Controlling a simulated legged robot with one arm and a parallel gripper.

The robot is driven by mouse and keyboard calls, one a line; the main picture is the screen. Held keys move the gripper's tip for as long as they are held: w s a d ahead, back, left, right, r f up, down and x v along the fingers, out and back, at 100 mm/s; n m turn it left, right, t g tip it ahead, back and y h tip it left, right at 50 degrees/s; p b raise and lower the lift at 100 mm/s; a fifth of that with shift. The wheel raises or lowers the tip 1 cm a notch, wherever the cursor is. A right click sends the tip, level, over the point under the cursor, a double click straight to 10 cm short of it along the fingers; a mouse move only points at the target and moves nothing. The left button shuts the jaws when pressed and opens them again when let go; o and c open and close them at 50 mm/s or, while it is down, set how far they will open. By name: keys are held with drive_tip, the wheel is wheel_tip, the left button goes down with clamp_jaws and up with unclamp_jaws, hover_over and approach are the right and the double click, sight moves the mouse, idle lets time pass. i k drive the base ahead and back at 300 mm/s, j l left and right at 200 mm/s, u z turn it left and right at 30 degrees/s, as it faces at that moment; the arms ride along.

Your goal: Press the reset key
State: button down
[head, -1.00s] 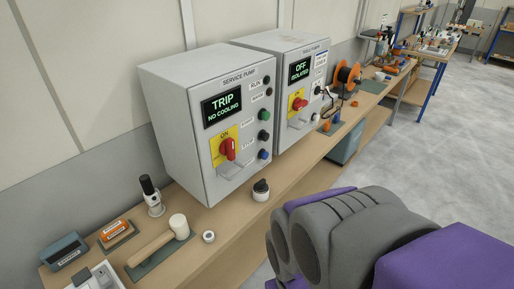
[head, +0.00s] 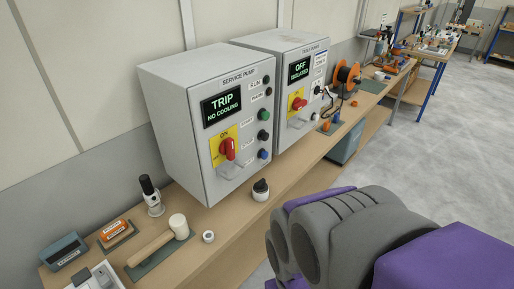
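The service pump panel (head: 165,110) is a grey box on the bench. Its display (head: 221,107) reads "TRIP NO COOLING". Down its right side are a green button (head: 264,115), a black button (head: 263,135) and a blue button (head: 263,154). Their small labels are too blurred to read surely, so I cannot tell which is the reset key. A red rotary switch (head: 228,149) on a yellow plate sits lower left of the buttons. My grey and purple arm fills the lower right, apart from the panel. My gripper is not in view.
A second panel (head: 294,80) reads "OFF ISOLATED". On the wooden bench (head: 232,221) stand a black-and-white knob (head: 261,190), a mallet (head: 177,226), a black-topped device (head: 151,197) and small boxes. An orange reel (head: 348,74) stands farther back. Grey floor (head: 430,140) at right is clear.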

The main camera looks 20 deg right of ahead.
sight(264, 155)
drive_tip(key=l+u, duration=0.15)
drive_tip(key=l, duration=0.4)
drive_tip(key=k+l+u, duration=0.1)
drive_tip(key=l, duration=0.4)
drive_tip(key=k+l+u, duration=0.15)
drive_tip(key=l, duration=0.35)
